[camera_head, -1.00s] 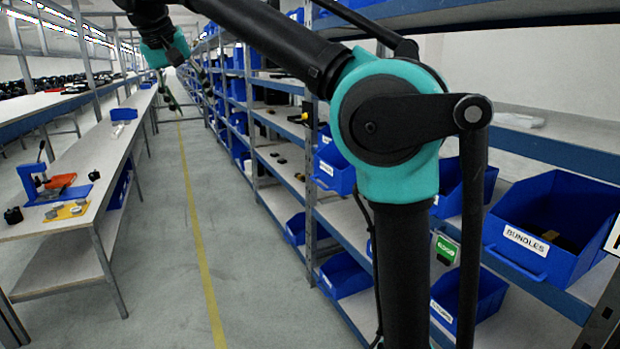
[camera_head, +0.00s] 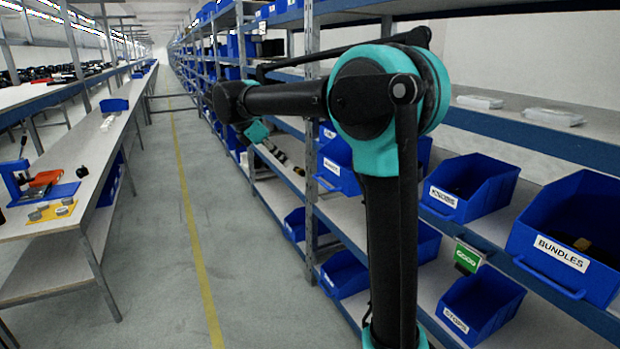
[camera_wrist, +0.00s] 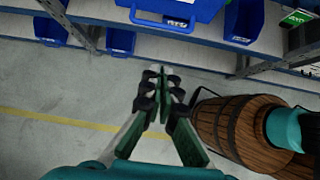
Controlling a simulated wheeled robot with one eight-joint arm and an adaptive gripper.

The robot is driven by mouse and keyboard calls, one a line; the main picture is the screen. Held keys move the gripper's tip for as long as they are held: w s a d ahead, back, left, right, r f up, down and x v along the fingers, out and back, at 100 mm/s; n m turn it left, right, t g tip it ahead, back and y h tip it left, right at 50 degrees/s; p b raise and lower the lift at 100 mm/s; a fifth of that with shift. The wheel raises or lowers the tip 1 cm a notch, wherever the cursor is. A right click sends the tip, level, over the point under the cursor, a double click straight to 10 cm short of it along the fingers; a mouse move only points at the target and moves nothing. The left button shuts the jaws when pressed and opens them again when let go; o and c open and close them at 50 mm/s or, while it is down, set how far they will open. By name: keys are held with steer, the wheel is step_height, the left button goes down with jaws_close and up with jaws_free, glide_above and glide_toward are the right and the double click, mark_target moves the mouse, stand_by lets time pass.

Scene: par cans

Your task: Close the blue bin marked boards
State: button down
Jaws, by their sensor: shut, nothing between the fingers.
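Blue bins stand on the shelves at the right in the head view. One at the middle shelf edge (camera_head: 342,178) has a white label too small to read, so I cannot tell if it says boards. In the wrist view a blue bin (camera_wrist: 205,9) with a handle and a white, unreadable label sits at the top, ahead of my fingers. My gripper (camera_wrist: 160,71) is shut and empty, pointing toward that bin with a gap between them. In the head view my gripper (camera_head: 284,158) is small beside the shelf fronts, left of the labelled bin.
A bin marked bundles (camera_head: 562,245), another labelled bin (camera_head: 470,190) and a green sign (camera_head: 467,257) are at the right. A shelf upright (camera_head: 311,130) stands behind my arm. A workbench (camera_head: 70,215) is at the left. The aisle floor (camera_head: 150,270) is clear.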

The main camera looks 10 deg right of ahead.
steer(key=d+r+x, duration=0.1)
steer(key=d+x, duration=0.1)
steer(key=x, duration=1.1)
steer(key=shift+w+d, duration=0.2)
steer(key=shift+w, duration=0.15)
steer(key=w+d, duration=0.2)
steer(key=d, duration=0.4)
steer(key=w+d, duration=0.2)
steer(key=d, duration=0.4)
steer(key=w+d, duration=0.2)
steer(key=d, duration=0.4)
steer(key=shift+d, duration=0.25)
steer(key=shift+a, duration=0.1)
